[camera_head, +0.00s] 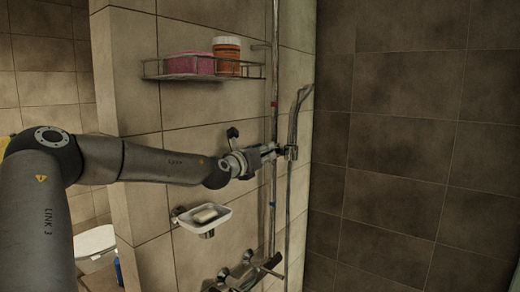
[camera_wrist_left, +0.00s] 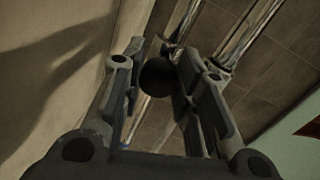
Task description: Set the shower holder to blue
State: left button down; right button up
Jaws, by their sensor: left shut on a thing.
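The shower holder (camera_head: 291,152) is a small dark clamp on the vertical metal rail (camera_head: 275,60) by the tiled corner. It carries the hand shower (camera_head: 301,96), which stands almost upright. The rail has a red mark (camera_head: 274,103) above the holder and a blue mark (camera_head: 272,205) below it. My left gripper (camera_head: 275,151) reaches the holder from the left, between the two marks. In the left wrist view its fingers (camera_wrist_left: 165,85) are on both sides of the holder's dark round knob (camera_wrist_left: 157,78), shut on it. My right gripper is not in view.
A wire shelf (camera_head: 205,76) with a pink item and an orange jar is above my arm. A soap dish (camera_head: 203,217) is below it. The mixer tap (camera_head: 247,274) is at the rail's foot. The dark right wall is bare.

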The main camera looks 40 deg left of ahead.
pick_arm(q)
notch_tip(320, 180, down, 3)
jog(key=shift+f+b, duration=0.1)
jog(key=shift+b, duration=0.9)
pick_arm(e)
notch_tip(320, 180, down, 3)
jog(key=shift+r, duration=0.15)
pick_arm(q)
jog(key=c, duration=1.4)
grip_release()
jog(key=shift+w, duration=0.1)
jog(key=shift+o, duration=1.2)
jog(key=shift+w+d, duration=0.1)
jog(key=shift+w, duration=0.05)
jog(key=shift+o, duration=0.3)
jog(key=shift+w, duration=0.35)
jog(key=d+v, duration=0.1)
jog(key=v, duration=1.1)
jog(key=shift+w, duration=0.15)
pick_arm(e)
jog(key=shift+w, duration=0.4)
